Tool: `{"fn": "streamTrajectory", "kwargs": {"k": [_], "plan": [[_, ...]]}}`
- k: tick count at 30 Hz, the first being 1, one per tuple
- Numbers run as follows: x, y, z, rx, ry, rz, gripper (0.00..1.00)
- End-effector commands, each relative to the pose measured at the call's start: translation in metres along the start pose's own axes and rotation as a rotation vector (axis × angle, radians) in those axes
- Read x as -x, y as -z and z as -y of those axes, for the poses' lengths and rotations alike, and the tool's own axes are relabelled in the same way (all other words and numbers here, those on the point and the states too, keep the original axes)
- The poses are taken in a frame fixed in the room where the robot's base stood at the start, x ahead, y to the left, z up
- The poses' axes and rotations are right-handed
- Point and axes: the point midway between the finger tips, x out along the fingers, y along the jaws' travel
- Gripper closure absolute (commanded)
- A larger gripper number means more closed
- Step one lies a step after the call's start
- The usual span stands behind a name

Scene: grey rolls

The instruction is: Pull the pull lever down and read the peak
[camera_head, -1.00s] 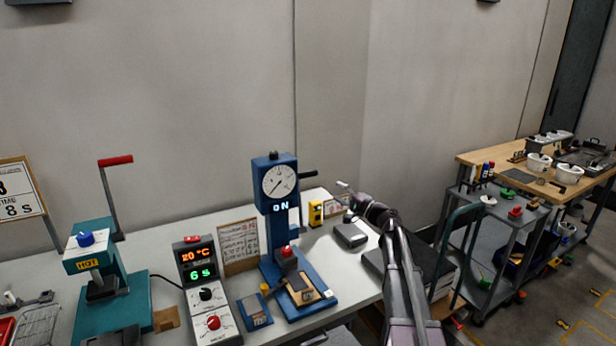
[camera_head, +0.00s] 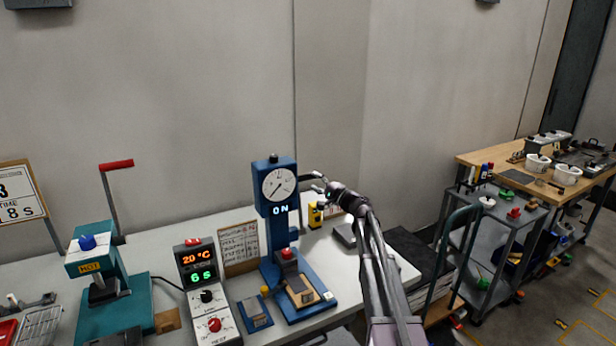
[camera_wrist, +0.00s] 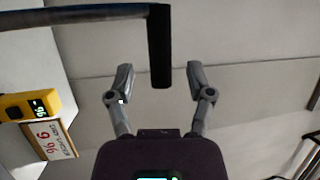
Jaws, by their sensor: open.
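The blue press (camera_head: 275,225) stands on the bench with a round dial (camera_head: 279,185) and a display that seems to read 0 N. Its pull lever (camera_head: 309,176) sticks out to the right at dial height, not pulled down. In the wrist view the lever's black grip (camera_wrist: 159,45) runs in from the top, its end between my fingertips with space on both sides. My gripper (camera_head: 318,183) is open beside the lever's end; it also shows open in the wrist view (camera_wrist: 158,78). I see no contact; depth is hard to tell.
A yellow meter (camera_head: 315,215) and a small card stand behind my arm. A control box (camera_head: 206,290) with red and green digits and a teal press (camera_head: 105,300) with a red-handled lever are on the left.

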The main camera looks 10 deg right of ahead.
Motion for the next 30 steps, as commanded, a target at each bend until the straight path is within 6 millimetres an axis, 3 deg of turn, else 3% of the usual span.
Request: {"fn": "streamTrajectory", "kwargs": {"k": [3, 9, 22, 23, 29, 30], "plan": [[-0.018, 0.001, 0.001, 0.000, 0.000, 0.001, 0.32], [-0.035, 0.000, 0.000, 0.001, 0.000, 0.001, 0.32], [-0.039, -0.001, 0.000, 0.000, 0.000, 0.000, 0.32], [-0.039, -0.001, 0.000, 0.000, 0.000, 0.000, 0.38], [-0.039, -0.001, 0.000, 0.000, 0.000, 0.000, 0.97], [-0.039, -0.001, 0.000, 0.000, 0.000, 0.000, 1.00]]}}
